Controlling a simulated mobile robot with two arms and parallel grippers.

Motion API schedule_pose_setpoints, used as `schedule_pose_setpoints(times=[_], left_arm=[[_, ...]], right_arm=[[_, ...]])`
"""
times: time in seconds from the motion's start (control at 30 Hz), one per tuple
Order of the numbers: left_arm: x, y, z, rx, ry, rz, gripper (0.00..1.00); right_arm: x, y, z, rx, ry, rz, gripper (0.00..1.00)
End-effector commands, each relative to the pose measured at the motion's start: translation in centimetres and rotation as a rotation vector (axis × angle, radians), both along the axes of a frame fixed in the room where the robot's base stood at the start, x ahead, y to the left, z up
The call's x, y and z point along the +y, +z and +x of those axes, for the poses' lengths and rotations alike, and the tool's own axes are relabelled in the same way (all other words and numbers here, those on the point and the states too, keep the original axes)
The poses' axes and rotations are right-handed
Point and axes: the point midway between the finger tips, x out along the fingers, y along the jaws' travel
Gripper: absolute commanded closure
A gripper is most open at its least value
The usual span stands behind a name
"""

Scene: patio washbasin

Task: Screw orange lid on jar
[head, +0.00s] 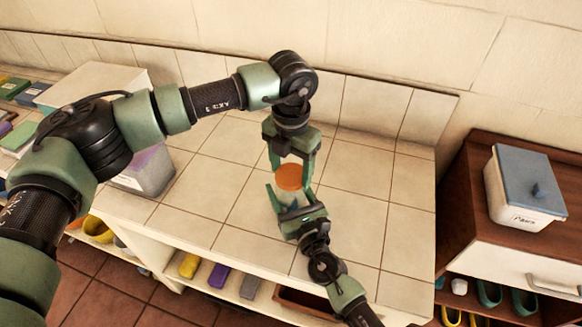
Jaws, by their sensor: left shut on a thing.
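The orange lid (289,177) is at the top of the pale, see-through jar (291,202), over the tiled counter. Whether it is seated on the rim or just above it, I cannot tell. My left gripper (291,168) points down from above and is shut on the orange lid, a finger on either side. My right gripper (290,194) reaches in from the front, with its green fingers on both sides of the jar, and appears shut on it. The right gripper's body hides the lower front of the jar.
The tiled counter (237,175) is clear around the jar, with a wall behind. A grey-white bin (147,172) stands at the left. At the right, a brown cabinet carries a white box with a blue lid (527,187). Shelves below hold colored items.

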Motion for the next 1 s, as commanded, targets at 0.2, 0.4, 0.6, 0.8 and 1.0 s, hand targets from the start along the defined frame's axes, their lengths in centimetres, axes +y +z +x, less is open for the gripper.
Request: schedule_pose_setpoints(times=[0.2, 0.4, 0.6, 0.8, 1.0], left_arm=[[0.01, 0.09, 0.07, -0.003, -0.455, -0.001, 0.72], [0.02, 0.08, 0.06, -0.001, -0.884, -0.001, 0.72], [0.02, 0.04, 0.08, -0.001, -1.311, -0.001, 0.72], [0.01, 0.03, 0.11, -0.002, -1.739, 0.000, 0.72], [-0.03, 0.04, 0.13, -0.003, -2.166, 0.000, 0.72]], right_arm=[[-0.04, -0.02, 0.02, 0.001, -0.001, 0.000, 1.00], [-0.04, -0.04, 0.01, 0.001, 0.000, 0.000, 1.00], [-0.04, -0.05, 0.01, 0.001, -0.001, 0.000, 1.00], [-0.05, -0.06, 0.01, 0.001, -0.001, 0.000, 1.00], [-0.05, -0.08, 0.00, 0.002, -0.001, -0.001, 1.00]])
